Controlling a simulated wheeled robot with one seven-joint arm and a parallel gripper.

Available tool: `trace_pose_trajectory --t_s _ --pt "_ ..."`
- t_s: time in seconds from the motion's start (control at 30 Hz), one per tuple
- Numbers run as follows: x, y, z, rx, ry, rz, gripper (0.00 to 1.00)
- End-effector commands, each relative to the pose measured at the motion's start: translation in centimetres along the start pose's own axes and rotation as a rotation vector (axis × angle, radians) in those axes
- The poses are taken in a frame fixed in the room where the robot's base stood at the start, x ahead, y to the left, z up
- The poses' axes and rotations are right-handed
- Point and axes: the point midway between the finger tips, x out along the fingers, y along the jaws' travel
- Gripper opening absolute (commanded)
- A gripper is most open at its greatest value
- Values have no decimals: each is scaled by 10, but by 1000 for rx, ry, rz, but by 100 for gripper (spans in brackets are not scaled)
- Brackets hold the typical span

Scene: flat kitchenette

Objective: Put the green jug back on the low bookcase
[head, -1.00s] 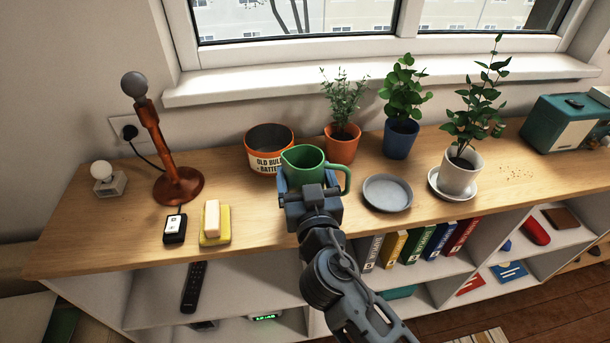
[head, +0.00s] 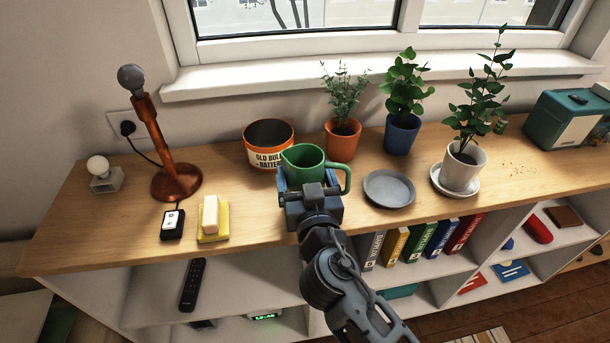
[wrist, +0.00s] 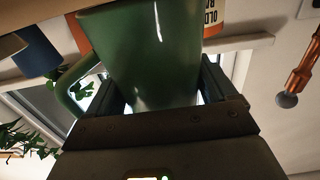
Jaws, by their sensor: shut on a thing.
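The green jug (head: 303,161) is upright between the jaws of my gripper (head: 308,188) in the head view, over the front half of the low bookcase's wooden top (head: 265,217). Its handle points right. In the wrist view the jug (wrist: 150,58) fills the middle, with a finger of my gripper (wrist: 155,100) on each side of it. My gripper is shut on the jug's body. The jug's base is hidden behind my gripper in the head view, so I cannot tell whether it touches the top.
A battery tin (head: 268,145) stands close behind the jug. A grey saucer (head: 389,189) lies to its right, with potted plants (head: 402,134) behind. A sponge with a bar (head: 212,222) and a copper lamp (head: 176,181) are to the left. Bare wood lies between sponge and jug.

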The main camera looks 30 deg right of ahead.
Motion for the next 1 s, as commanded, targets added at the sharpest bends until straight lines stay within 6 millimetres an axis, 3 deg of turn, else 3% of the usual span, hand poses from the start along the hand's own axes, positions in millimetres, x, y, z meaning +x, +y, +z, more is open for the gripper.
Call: trace_pose_trajectory --t_s 0.07,0.1,0.23,0.57,1.0 --pt "0 0 1 0 2 0 30" --pt "0 0 0 0 2 0 88" --pt "0 0 0 0 2 0 100" --pt "-8 0 4 -1 -1 -1 100" --pt "-70 0 3 0 0 -1 100"
